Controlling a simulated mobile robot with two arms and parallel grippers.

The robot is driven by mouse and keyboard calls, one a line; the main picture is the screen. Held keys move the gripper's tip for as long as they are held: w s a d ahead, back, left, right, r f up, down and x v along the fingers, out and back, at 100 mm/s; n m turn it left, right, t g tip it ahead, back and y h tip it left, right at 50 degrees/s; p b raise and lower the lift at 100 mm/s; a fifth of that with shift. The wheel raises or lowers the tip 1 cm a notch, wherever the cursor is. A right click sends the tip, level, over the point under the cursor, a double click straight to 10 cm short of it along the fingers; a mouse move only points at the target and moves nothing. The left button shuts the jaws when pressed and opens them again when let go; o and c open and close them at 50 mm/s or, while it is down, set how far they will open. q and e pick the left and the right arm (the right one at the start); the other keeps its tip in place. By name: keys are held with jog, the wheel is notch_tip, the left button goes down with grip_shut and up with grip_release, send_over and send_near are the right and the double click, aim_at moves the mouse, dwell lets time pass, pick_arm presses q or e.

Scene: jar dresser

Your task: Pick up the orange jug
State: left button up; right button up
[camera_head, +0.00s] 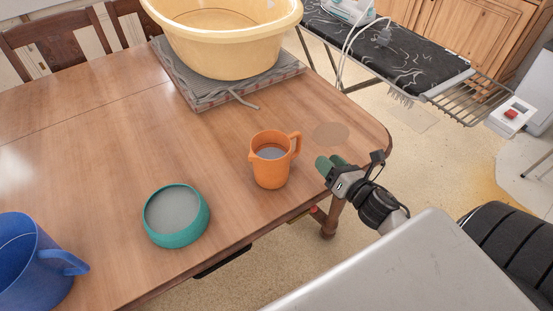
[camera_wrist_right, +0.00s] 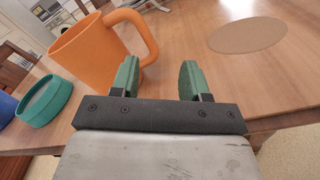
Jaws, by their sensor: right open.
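The orange jug (camera_head: 270,165) stands upright on the wooden table near its front edge, with its handle to the right. In the right wrist view the jug (camera_wrist_right: 92,52) is at the upper left, and its handle reaches toward the left finger. My right gripper (camera_head: 329,163) is open and empty, just right of the jug in the head view. Its two green fingers (camera_wrist_right: 158,79) point forward over the table in the wrist view. The handle appears close to the left finger; I cannot tell whether they touch. My left gripper is not in view.
A teal bowl (camera_head: 178,232) and a blue jug (camera_head: 32,262) stand left of the orange jug on the table (camera_head: 75,130). A large yellow basin (camera_head: 225,45) sits on a folded cloth behind. A flat round disc (camera_head: 331,134) lies right of the jug.

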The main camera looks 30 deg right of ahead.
aim_at(298, 147)
jog(key=n+y, duration=0.1)
jog(key=n, duration=0.1)
jog(key=n+y, duration=0.1)
jog(key=n, duration=0.2)
jog(key=n+y, duration=0.2)
jog(key=n, duration=0.1)
jog(key=shift+d, duration=0.3)
jog(key=shift+w+a, duration=0.1)
jog(key=shift+w, duration=0.1)
jog(key=p+x, duration=0.1)
jog(key=x, duration=0.4)
jog(key=shift+w+a, duration=0.1)
jog(key=p+x, duration=0.1)
jog(key=x, duration=0.3)
jog(key=shift+w+a+f, duration=0.2)
jog(key=shift+w+a, duration=0.05)
jog(key=shift+w, duration=0.25)
grip_shut()
